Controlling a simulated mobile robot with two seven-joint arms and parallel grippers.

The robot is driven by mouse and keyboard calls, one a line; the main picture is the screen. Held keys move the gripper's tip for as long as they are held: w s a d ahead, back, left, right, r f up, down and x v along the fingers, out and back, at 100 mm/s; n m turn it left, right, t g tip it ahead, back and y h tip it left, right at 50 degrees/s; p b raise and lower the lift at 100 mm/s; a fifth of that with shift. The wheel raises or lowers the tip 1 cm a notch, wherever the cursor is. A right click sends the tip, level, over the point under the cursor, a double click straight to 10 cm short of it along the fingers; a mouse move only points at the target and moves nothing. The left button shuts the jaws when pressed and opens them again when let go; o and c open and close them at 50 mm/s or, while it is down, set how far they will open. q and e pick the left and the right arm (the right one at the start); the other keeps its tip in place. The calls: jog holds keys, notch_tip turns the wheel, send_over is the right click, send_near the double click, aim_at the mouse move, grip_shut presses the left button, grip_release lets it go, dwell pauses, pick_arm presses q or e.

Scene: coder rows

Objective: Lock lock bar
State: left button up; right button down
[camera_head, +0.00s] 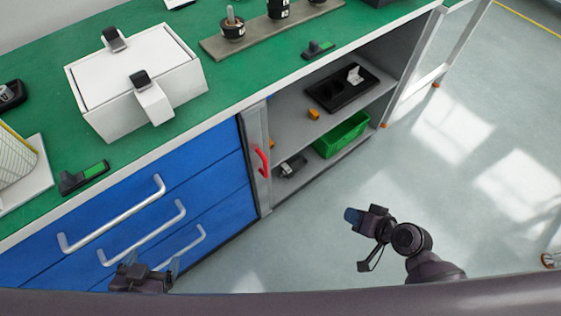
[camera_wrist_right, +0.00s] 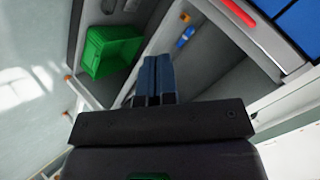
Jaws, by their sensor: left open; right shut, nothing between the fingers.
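The lock bar (camera_head: 252,133) is a grey upright strip at the right edge of the blue drawers (camera_head: 160,200). Its red handle (camera_head: 262,161) sticks out near the middle. The handle also shows at the top of the right wrist view (camera_wrist_right: 238,11). My right gripper (camera_head: 352,215) is shut and empty, over the floor to the right of the bar and apart from it. Its blue fingertips (camera_wrist_right: 155,75) are together in the right wrist view. My left gripper (camera_head: 175,268) is open and empty, low in front of the drawers.
The open cabinet holds a green bin (camera_head: 342,135) and a black tray (camera_head: 342,88). Its door (camera_head: 440,55) stands open at the right. Silver drawer handles (camera_head: 112,214) stick out on the left. A white box (camera_head: 140,85) sits on the green worktop. The floor (camera_head: 470,170) is clear.

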pick_arm(q)
jog(key=shift+m+g, duration=0.4)
jog(key=f+b, duration=0.1)
jog(key=b, duration=0.1)
jog(key=f+b, duration=0.4)
jog(key=shift+d, duration=0.25)
pick_arm(e)
jog(key=w+a+m+y, duration=0.1)
jog(key=w+a+y, duration=0.2)
jog(key=w+y, duration=0.2)
jog(key=w+a+m+g+y, duration=0.1)
jog(key=w+a+y, duration=0.2)
jog(key=w, duration=0.5)
jog(key=shift+w+g+y, duration=0.3)
jog(key=shift+w+y, duration=0.1)
jog(key=shift+y, duration=0.5)
jog(key=shift+f, duration=0.1)
pick_arm(q)
jog(key=shift+s+f, duration=0.15)
jog(key=shift+f, duration=0.05)
pick_arm(e)
jog(key=s+a+x, duration=0.1)
jog(key=s+x, duration=0.1)
jog(key=x, duration=1)
jog(key=shift+s+a, duration=0.2)
jog(key=shift+a, duration=0.15)
jog(key=shift+f, duration=0.1)
